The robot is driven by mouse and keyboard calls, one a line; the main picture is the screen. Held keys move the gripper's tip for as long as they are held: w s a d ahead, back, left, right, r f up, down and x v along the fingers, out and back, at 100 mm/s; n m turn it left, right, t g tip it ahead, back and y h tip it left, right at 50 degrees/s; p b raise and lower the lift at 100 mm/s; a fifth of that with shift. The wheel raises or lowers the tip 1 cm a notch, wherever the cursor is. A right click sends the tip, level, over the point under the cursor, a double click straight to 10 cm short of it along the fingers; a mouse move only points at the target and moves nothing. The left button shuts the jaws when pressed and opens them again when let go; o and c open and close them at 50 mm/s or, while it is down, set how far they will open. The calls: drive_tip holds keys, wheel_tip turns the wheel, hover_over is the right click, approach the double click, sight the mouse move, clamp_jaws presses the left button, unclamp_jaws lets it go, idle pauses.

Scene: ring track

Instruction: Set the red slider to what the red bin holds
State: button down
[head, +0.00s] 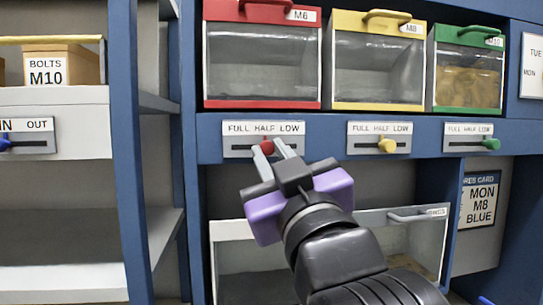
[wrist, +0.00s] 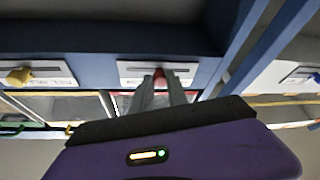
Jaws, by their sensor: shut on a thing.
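The red bin (head: 262,104), labelled M6, is at the upper left of the rack in the head view. Its clear front shows a grey inside, and I make out no clear contents. The red slider (head: 268,148) sits on a white plate (head: 230,140) below it, marked FULL, HALF, LOW. Its red knob stands about under HALF. My gripper (head: 270,150) is shut on the red knob, with one finger on each side. In the wrist view the knob (wrist: 159,76) shows between the fingertips (wrist: 160,84).
A yellow bin (head: 376,106) and a green bin (head: 467,108) with brownish contents stand to the right. The yellow knob (head: 387,146) is near HALF; the green knob (head: 491,144) is under LOW. A blue post (head: 125,150) and shelves are left. A clear-fronted bin (head: 410,216) is below.

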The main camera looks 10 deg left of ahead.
drive_tip(key=shift+w+d, duration=0.2)
drive_tip(key=shift+d, duration=0.5)
drive_tip(key=shift+w+d, duration=0.2)
drive_tip(key=shift+d, duration=0.5)
drive_tip(key=shift+w+d, duration=0.2)
drive_tip(key=shift+d, duration=0.5)
drive_tip(key=c, duration=1.3)
unclamp_jaws()
drive_tip(key=shift+d, duration=0.1)
drive_tip(key=b+v, duration=0.2)
drive_tip(key=v, duration=0.5)
drive_tip(key=shift+s+d+f, duration=0.15)
drive_tip(key=shift+s+f, duration=0.05)
drive_tip(key=shift+s, duration=0.15)
